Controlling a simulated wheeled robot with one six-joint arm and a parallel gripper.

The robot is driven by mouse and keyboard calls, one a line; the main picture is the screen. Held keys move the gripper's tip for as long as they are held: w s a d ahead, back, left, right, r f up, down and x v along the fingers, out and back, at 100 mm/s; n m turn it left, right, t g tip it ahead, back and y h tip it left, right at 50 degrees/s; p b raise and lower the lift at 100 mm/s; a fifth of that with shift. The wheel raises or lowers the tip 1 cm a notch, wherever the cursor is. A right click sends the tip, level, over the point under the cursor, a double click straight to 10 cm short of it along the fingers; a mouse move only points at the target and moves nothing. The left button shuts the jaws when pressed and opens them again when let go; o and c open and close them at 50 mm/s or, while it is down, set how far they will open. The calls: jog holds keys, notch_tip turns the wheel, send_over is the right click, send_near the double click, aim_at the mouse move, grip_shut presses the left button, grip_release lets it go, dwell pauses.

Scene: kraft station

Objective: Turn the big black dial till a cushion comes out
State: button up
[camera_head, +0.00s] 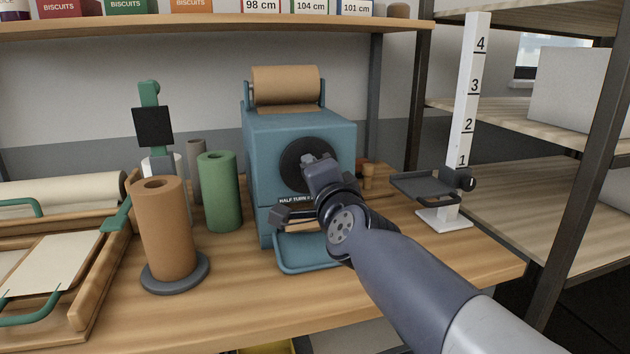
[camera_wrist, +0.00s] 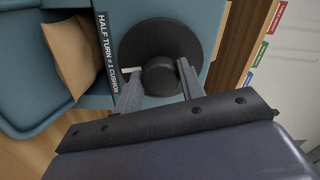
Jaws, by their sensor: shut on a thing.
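The blue machine (camera_head: 300,135) stands on the wooden bench with a roll of brown paper (camera_head: 286,85) on top. Its big black dial (camera_head: 292,165) is on the front face and is partly hidden by my gripper (camera_head: 318,165). In the wrist view, the dial's round disc (camera_wrist: 160,40) has a raised central knob (camera_wrist: 160,77). My gripper's two fingers (camera_wrist: 159,85) are shut on this knob, one on each side. A piece of brown kraft paper (camera_wrist: 80,55), looking like a cushion, shows at the machine's outlet by the blue tray (camera_head: 305,265); how far out it is, I cannot tell.
A label (camera_wrist: 108,55) beside the dial reads "HALF TURN = 1 CUSHION". A brown roll (camera_head: 166,235) on a round base and a green roll (camera_head: 220,195) stand left of the machine. A white numbered post (camera_head: 468,110) with a dark platform stands right of my arm.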

jog(key=m, duration=0.5)
jog(key=shift+m+b, duration=0.3)
jog(key=shift+b, duration=0.1)
dwell(0.3)
jog(key=o, duration=1)
